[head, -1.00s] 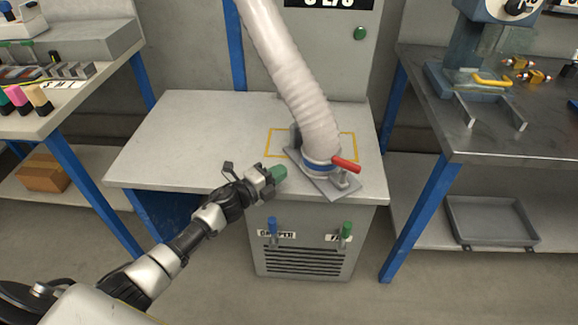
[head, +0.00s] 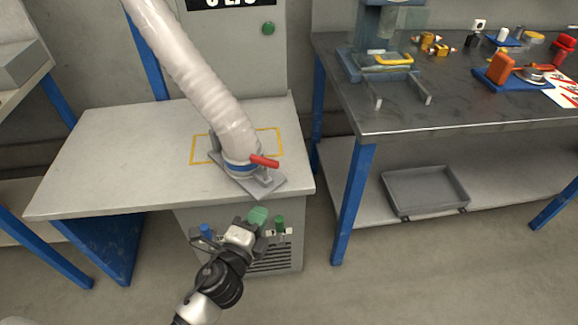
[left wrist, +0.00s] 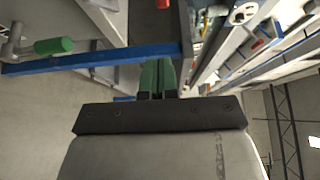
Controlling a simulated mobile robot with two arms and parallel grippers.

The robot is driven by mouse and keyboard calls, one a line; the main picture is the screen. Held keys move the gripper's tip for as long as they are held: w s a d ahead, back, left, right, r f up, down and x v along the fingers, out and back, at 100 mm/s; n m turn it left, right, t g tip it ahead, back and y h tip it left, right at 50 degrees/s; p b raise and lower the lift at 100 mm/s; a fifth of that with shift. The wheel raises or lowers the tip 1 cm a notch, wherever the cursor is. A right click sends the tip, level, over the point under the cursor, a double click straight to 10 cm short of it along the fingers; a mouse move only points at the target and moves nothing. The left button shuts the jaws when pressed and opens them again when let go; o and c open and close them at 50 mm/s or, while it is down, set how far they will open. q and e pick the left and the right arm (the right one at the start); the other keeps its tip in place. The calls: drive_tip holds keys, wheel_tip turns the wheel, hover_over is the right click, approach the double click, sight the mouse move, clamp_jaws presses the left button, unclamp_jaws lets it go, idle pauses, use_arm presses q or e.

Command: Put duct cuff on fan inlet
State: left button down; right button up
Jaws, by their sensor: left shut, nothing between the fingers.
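The duct (head: 196,80) is a pale ribbed hose that slopes down to the right onto the table. Its cuff, with a blue band (head: 240,168), stands at a grey metal plate (head: 266,183). The hose and cuff hide the fan inlet, so I cannot tell how they fit together. A red-handled clamp (head: 264,161) is beside the cuff. My left gripper (head: 259,215) has green fingertips and is shut and empty, in front of the cabinet near the green-handled lever (head: 280,224). Its closed fingers also show in the left wrist view (left wrist: 158,76). My right gripper is out of view.
The light table (head: 110,160) has clear space left of the hose and a yellow outline around the plate. A blue-handled lever (head: 206,231) is left of my gripper. A dark workbench (head: 400,115) with tools stands right, with a grey tray (head: 425,190) below.

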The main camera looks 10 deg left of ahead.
use_arm(q)
drive_tip(key=d+r+y, duration=0.1)
drive_tip(key=n, duration=0.1)
approach(274, 165)
drive_tip(key=w+d, duration=0.3)
drive_tip(key=d, duration=0.1)
drive_tip(key=w+a, duration=0.2)
drive_tip(key=w, duration=0.1)
drive_tip(key=shift+w+f, duration=0.1)
drive_tip(key=shift+w, duration=0.05)
drive_tip(key=shift+w+a, duration=0.3)
drive_tip(key=shift+w, duration=0.15)
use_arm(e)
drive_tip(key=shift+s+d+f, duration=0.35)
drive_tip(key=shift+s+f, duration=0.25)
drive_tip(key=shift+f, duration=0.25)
